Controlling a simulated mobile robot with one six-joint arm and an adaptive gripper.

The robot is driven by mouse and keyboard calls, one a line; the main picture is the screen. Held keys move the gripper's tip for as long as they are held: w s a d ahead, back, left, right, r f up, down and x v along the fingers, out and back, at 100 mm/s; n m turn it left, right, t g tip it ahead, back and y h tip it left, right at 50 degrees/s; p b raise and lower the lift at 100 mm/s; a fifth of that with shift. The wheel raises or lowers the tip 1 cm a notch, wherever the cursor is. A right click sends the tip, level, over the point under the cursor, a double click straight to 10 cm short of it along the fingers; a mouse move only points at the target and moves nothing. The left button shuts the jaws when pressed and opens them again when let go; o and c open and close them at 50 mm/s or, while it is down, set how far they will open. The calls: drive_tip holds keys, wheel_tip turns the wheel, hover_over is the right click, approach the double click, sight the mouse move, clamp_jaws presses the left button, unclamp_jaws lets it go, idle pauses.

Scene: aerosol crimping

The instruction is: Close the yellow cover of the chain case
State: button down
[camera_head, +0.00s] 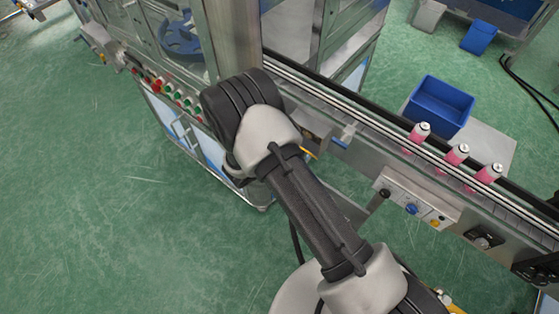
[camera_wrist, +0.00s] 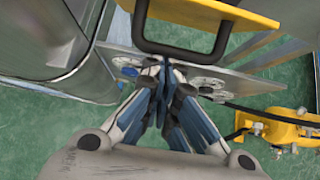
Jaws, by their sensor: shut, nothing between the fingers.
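The yellow cover (camera_wrist: 238,13) shows at the top of the wrist view, with a black bar handle (camera_wrist: 182,54) across its near edge. My gripper (camera_wrist: 166,66) is shut and empty, its fingertips close to the bar of the handle. I cannot tell whether they touch it. Grey plates with round fittings, perhaps part of the chain case (camera_wrist: 248,88), lie beside and below the fingers. Whether the cover is open or closed is unclear here. In the head view my arm hides most of this spot; a small yellow edge (camera_head: 309,152) shows beside it.
A conveyor (camera_head: 345,112) runs to the lower right, carrying pink cans (camera_head: 457,155). A blue bin (camera_head: 438,106) stands behind it, a control box (camera_head: 415,204) in front. A rounded metal housing (camera_wrist: 50,40) is close on the left; yellow equipment (camera_wrist: 277,128) sits at lower right.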

drive_tip(key=w+d+r+g+y+p, duration=0.1)
drive_tip(key=w+d+r+g+p, duration=0.1)
drive_tip(key=r, duration=0.3)
drive_tip(key=shift+w+d+y+p, duration=0.25)
drive_tip(key=shift+w+y+p, duration=0.05)
drive_tip(key=shift+w, duration=0.45)
drive_tip(key=shift+w+r, duration=0.15)
drive_tip(key=shift+w, duration=0.05)
wheel_tip(320, 180, down, 4)
drive_tip(key=s+a+f+b, duration=0.1)
drive_tip(key=s+b, duration=0.1)
drive_tip(key=b, duration=0.2)
drive_tip(key=w+d+r+p+v, duration=0.1)
drive_tip(key=p+v, duration=0.2)
drive_tip(key=v, duration=0.8)
drive_tip(key=shift+w+g, duration=0.3)
drive_tip(key=shift+w, duration=0.05)
